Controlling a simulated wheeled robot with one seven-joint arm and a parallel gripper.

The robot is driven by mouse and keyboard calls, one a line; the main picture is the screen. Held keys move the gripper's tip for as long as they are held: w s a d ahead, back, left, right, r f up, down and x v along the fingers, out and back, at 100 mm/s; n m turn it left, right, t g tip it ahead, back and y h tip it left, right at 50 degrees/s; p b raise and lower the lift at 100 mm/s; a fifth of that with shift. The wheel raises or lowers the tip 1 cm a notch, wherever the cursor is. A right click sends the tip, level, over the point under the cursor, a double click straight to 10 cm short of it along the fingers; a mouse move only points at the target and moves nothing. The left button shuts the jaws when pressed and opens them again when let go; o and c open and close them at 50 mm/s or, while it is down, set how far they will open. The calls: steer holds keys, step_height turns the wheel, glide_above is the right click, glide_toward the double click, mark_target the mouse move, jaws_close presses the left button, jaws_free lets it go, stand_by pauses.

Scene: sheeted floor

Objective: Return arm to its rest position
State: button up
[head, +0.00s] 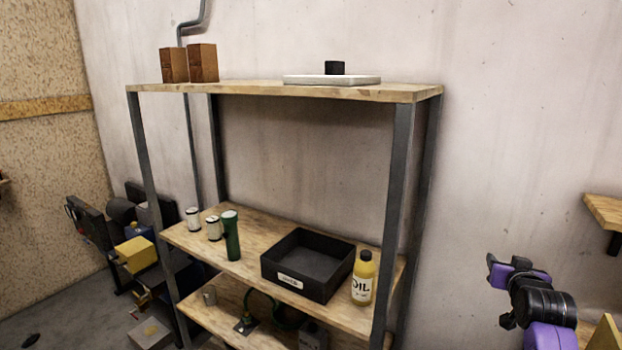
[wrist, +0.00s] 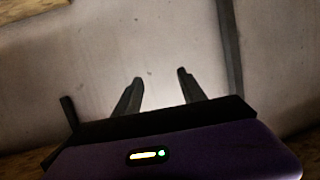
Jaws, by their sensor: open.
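My gripper (wrist: 160,76) is open and empty in the wrist view, its two dark fingers apart in front of a pale wall. In the head view my purple and black arm is at the lower right, with my gripper (head: 498,270) at its upper left end. It is to the right of the shelf unit (head: 405,150) and apart from it in the picture. The lower part of the arm is cut off by the frame edge.
The middle shelf holds a black bin (head: 308,264), an oil bottle (head: 363,278), a green cylinder (head: 231,236) and two white jars. Wooden blocks (head: 203,63) and a white slab (head: 331,79) are on top. A wall ledge (head: 604,211) is at right.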

steer(key=s+a+f+n+t+y+b, duration=0.1)
steer(key=s+a+f, duration=0.2)
steer(key=s+a, duration=0.3)
steer(key=s+a+f+n+t, duration=0.15)
steer(key=s+a+f, duration=0.3)
steer(key=s, duration=0.45)
steer(key=s+a+f+t+y+b, duration=0.1)
steer(key=s+a+f+t, duration=0.15)
steer(key=s+a, duration=0.4)
steer(key=s+a+f+g+y+b, duration=0.1)
steer(key=s+a, duration=0.3)
steer(key=s, duration=0.8)
steer(key=s+a+f+n+g+y+b, duration=0.1)
steer(key=s+a, duration=0.3)
steer(key=s, duration=0.8)
steer(key=s+a+f+n+g+y+b, duration=0.1)
steer(key=s+a, duration=0.3)
steer(key=s, duration=0.8)
steer(key=shift+s+a+g+y, duration=0.25)
steer(key=shift+s+g+y, duration=0.15)
steer(key=shift+y, duration=0.1)
steer(key=shift+n, duration=0.25)
